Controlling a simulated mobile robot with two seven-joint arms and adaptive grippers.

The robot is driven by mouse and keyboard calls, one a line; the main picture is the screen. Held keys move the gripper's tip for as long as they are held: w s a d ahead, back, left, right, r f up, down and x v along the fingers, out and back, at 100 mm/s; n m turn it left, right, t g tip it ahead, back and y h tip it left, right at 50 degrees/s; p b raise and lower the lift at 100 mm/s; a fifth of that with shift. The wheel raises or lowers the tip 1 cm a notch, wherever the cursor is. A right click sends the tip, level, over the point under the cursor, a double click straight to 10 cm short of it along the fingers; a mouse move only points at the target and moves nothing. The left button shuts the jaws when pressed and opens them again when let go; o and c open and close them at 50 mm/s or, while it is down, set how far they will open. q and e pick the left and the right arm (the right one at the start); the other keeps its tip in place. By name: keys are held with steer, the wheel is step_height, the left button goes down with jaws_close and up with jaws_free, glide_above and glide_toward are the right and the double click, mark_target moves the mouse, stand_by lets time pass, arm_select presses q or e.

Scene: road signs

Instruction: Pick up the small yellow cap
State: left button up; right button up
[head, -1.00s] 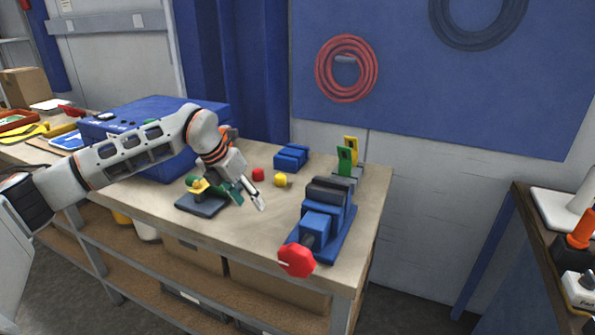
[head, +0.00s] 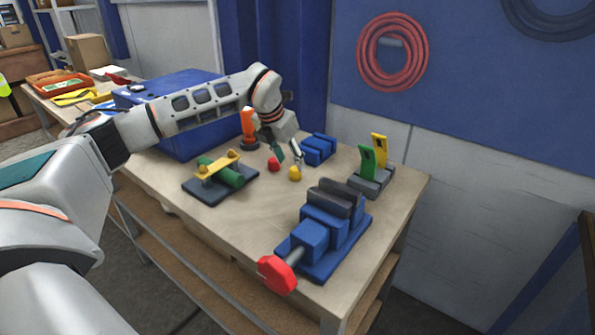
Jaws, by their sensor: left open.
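The small yellow cap (head: 295,173) sits on the wooden workbench (head: 245,220), just right of a small red cap (head: 274,164). My left gripper (head: 288,158) is open and points down just above and behind the two caps. One finger is close to the yellow cap; whether it touches it I cannot tell. Nothing is between the fingers that I can make out. My right gripper is not in view.
A blue vise (head: 325,235) with a red knob stands at the bench's front right.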

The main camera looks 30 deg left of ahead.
mark_target(294, 169)
arm_select(q)
steer(key=x, duration=0.5)
steer(key=shift+w, duration=0.1)
steer(key=c, duration=0.7)
